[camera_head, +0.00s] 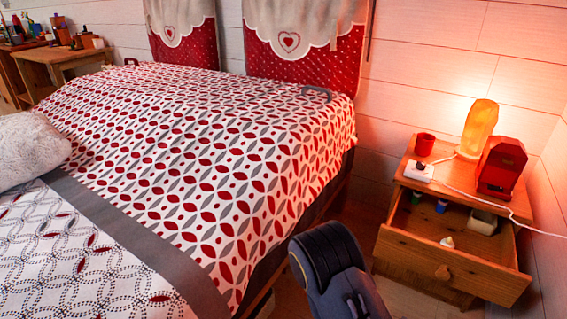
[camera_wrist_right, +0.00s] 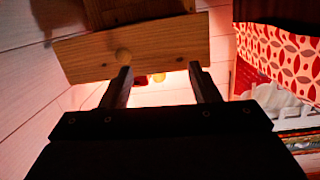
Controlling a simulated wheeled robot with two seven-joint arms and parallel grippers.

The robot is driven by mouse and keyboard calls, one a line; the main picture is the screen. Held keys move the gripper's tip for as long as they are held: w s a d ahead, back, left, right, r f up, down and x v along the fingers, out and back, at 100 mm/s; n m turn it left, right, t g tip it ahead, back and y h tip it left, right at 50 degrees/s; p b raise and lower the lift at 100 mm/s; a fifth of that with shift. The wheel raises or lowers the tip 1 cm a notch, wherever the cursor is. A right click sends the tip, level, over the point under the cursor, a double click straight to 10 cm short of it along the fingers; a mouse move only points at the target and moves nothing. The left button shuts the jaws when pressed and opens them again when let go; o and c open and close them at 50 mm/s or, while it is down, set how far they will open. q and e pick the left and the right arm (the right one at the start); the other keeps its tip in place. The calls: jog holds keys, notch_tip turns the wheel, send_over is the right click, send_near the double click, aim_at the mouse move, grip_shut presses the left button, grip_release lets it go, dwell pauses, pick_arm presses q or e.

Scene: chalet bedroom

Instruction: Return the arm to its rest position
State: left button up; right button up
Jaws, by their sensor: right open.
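My right arm (camera_head: 338,270), dark grey, comes in at the bottom of the head view, between the bed and the nightstand; its gripper is out of that view. In the right wrist view my right gripper (camera_wrist_right: 161,72) has its two dark fingers spread apart with nothing held between them. The wooden drawer front (camera_wrist_right: 140,48) with its round knob lies beyond the fingertips; I cannot tell the exact gap. My left gripper is not in view.
The nightstand (camera_head: 395,197) has its drawer (camera_head: 440,262) pulled open, with several small items inside. A red mug (camera_head: 424,144), white power strip (camera_head: 419,171), glowing lamp (camera_head: 479,128) and red box (camera_head: 501,167) stand on top. The bed (camera_head: 200,150) fills the left.

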jog(key=s+a+r+g+y, duration=0.1)
jog(key=a+r+g+y, duration=0.4)
jog(key=a+r+y, duration=0.5)
jog(key=s+d+r+n+g+y, duration=0.1)
jog(key=s+d+r+n, duration=0.15)
jog(key=s, duration=0.25)
jog(key=s+d+r+n+g+y+p, duration=0.1)
jog(key=s+r+n, duration=0.1)
jog(key=s+r, duration=0.25)
jog(key=s+d+r+n+y, duration=0.1)
jog(key=s+d+r+n, duration=0.1)
jog(key=s, duration=0.4)
notch_tip(320, 180, up, 34)
jog(key=p, duration=3.4)
jog(key=shift+d+r+g, duration=0.15)
jog(key=shift+r+g, duration=0.05)
jog(key=shift+g, duration=0.1)
